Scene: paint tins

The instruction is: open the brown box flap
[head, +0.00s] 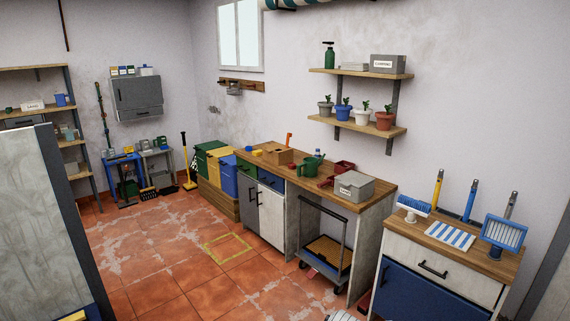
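A small brown box (278,154) stands on the wooden worktop (377,190), toward its far end by the wall. It is small in the view, and I cannot tell how its flap lies. Neither of my grippers shows in the head view.
Near the box are a green watering can (312,166), red items and a grey box (354,186). A trolley (326,255) stands under the worktop. A nearer cabinet (440,265) holds brushes. A grey panel (45,215) blocks the left. The tiled floor (185,265) between is mostly clear.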

